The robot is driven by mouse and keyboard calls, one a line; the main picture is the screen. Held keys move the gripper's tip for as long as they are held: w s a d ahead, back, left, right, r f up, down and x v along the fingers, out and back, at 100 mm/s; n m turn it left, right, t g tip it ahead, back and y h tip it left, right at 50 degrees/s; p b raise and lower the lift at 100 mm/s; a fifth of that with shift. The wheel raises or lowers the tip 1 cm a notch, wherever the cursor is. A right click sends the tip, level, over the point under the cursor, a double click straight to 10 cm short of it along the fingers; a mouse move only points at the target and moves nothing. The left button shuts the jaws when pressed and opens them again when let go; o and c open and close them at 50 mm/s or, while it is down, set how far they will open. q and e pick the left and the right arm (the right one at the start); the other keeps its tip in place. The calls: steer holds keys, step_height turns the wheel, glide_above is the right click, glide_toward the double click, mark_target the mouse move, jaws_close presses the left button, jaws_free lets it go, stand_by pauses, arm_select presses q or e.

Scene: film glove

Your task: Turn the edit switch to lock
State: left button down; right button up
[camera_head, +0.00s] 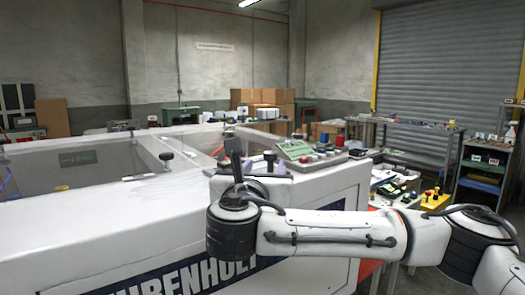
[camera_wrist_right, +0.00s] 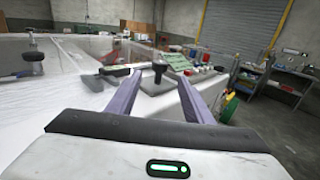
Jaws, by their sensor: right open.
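A black upright knob (camera_wrist_right: 159,70) stands on a grey plate (camera_wrist_right: 150,84) on the white machine; no label on it is readable, so I cannot tell for sure that it is the edit switch. The knob also shows in the head view (camera_head: 270,158), beside my gripper. My right gripper (camera_wrist_right: 160,79) is open and empty. In the wrist view its two lilac fingers stand either side of the knob in the picture, and the knob appears beyond them, apart from both. In the head view the right gripper (camera_head: 240,161) hides part of the plate. My left gripper is out of view.
A green control panel (camera_head: 295,149) with coloured buttons sits just right of the plate. The white machine (camera_head: 110,235) fills the front left, with another black knob (camera_head: 166,157) on its frame. A cluttered bench with a yellow button box (camera_head: 435,200) stands at the right.

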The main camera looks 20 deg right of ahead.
mark_target(270, 156)
steer(key=p+x, duration=0.1)
steer(key=x, duration=0.7)
steer(key=shift+w+d+r+p, duration=0.15)
steer(key=shift+w+r+p, duration=0.1)
steer(key=shift+p, duration=0.15)
steer(key=shift+w+d, duration=0.3)
steer(key=shift+w, duration=0.3)
steer(key=shift+w+f, duration=0.1)
steer(key=shift+w, duration=0.05)
steer(key=shift+c, duration=0.4)
steer(key=c, duration=1)
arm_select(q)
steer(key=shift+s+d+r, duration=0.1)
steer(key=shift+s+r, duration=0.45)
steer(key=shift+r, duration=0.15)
